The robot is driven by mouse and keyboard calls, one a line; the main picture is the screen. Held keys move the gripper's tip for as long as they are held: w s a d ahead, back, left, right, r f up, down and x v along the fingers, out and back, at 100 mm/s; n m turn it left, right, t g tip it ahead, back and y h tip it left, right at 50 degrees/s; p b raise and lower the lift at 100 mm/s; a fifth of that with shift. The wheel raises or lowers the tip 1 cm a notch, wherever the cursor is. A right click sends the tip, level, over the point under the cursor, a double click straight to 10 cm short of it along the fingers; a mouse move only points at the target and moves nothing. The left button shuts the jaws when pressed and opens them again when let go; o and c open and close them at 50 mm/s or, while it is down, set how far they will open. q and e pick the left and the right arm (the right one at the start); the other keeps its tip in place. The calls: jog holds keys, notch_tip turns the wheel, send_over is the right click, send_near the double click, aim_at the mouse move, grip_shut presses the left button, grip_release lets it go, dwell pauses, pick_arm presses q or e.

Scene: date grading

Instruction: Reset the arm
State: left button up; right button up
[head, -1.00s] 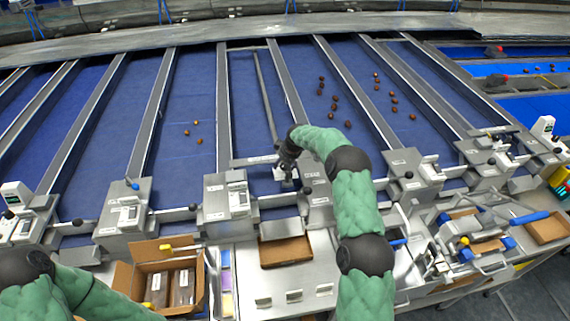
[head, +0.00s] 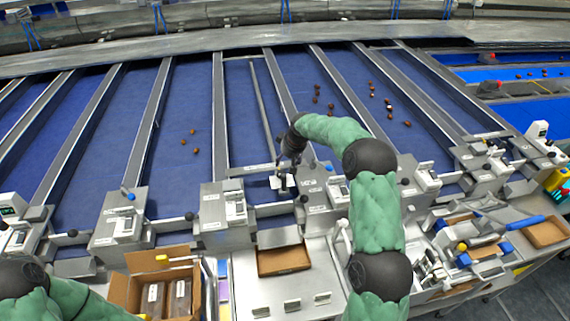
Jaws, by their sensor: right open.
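My right arm, in a green padded sleeve, reaches up the middle of the head view and bends left over the sorting lanes. My right gripper (head: 283,184) points down at the front end of a blue lane, beside a grey metal gate unit (head: 322,190). It is open, and I see nothing held in it. Its fingertips are small and partly dark against the lane. My left arm shows at the lower left, but its gripper is out of the picture.
Brown dates (head: 388,103) lie on the lanes to the right, and a few (head: 184,141) lie left. A shallow brown tray (head: 284,261) sits on the front counter. An open cardboard box (head: 133,288) with packs stands at the lower left. Metal gate units line the lane ends.

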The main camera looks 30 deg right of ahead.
jog(key=shift+s+r, duration=0.15)
jog(key=shift+r, duration=0.2)
dwell(0.3)
